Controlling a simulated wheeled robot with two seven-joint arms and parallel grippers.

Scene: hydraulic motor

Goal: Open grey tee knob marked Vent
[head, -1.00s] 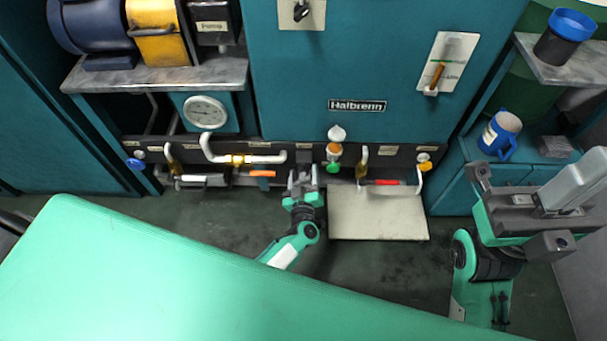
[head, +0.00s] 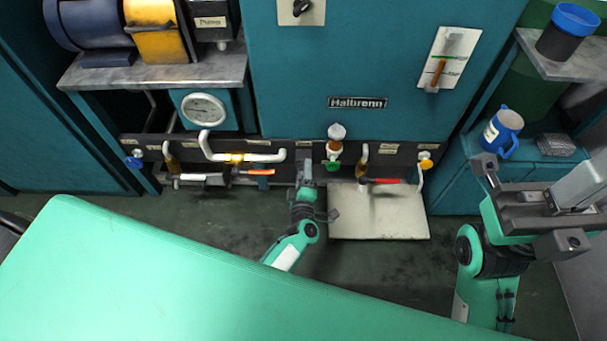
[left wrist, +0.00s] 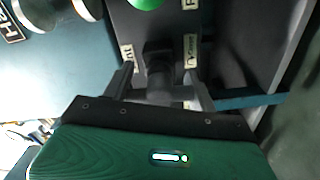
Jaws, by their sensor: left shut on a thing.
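The grey tee knob (left wrist: 158,58) stands out from the dark panel strip in the left wrist view, between two small white labels whose print I cannot read clearly. My left gripper (left wrist: 160,88) has one finger on each side of the knob and is shut on it. In the head view my left gripper (head: 304,182) is at the dark strip below the blue-green cabinet, left of the green round knob, and hides most of the tee knob. My right gripper (head: 525,205) is far to the right, away from the panel; its jaw opening is unclear.
A green round knob (head: 333,165) sits just right of my left gripper. A white pipe (head: 262,158) and an orange lever (head: 260,172) are to its left, a red lever (head: 382,181) to its right. A pale plate (head: 380,217) lies below. A green surface (head: 150,270) fills the foreground.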

